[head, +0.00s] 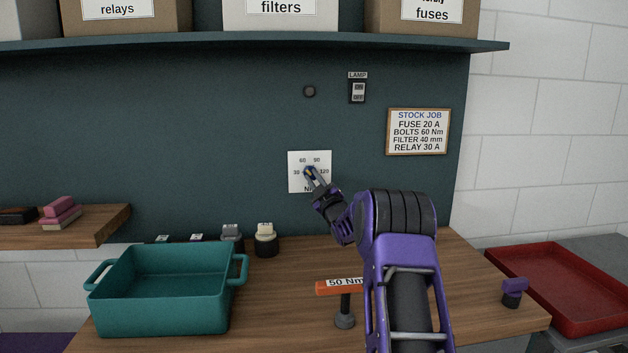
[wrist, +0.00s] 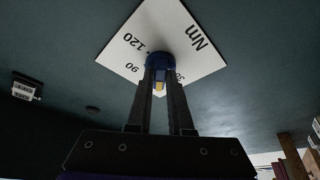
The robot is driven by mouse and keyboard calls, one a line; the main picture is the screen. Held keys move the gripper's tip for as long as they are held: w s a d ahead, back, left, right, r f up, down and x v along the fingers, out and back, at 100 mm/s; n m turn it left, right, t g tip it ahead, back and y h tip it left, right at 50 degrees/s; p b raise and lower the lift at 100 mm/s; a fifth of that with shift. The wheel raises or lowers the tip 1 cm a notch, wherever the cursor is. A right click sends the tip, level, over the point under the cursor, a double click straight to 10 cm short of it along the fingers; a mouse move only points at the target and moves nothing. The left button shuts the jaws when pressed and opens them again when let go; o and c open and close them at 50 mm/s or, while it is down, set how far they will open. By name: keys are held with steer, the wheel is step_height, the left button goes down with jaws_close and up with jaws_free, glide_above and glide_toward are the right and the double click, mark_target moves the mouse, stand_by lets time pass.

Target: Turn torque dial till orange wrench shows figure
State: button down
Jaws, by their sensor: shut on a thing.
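The torque dial is a blue knob (wrist: 160,60) on a white plate (head: 294,184) marked 30, 60, 90, 120 and Nm, on the teal wall. My gripper (head: 311,174) is shut on the knob. In the wrist view both fingers (wrist: 162,80) close around it. The knob's yellow pointer (wrist: 160,87) shows between the fingers, on the side between 90 and a partly hidden figure. The exact figure it meets is covered. The orange wrench (head: 325,288) rests on a dark stand on the bench; its label reads 50 Nm, and my arm hides its right end.
The stock job card (head: 418,132) reads bolts 60 Nm. A lamp switch (head: 357,91) and a round dark button (head: 309,91) sit above the dial. A teal bin (head: 160,305) stands on the bench at left, a red tray (head: 570,310) at right. A shelf (head: 260,45) runs overhead.

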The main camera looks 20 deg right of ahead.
steer(key=shift+f+m+h, duration=0.1)
steer(key=shift+m+h, duration=0.5)
steer(key=shift+m, duration=0.6)
steer(key=c, duration=0.8)
jaws_free()
steer(key=shift+v, duration=3.75)
steer(key=shift+w+a, duration=0.1)
steer(key=shift+a, duration=0.05)
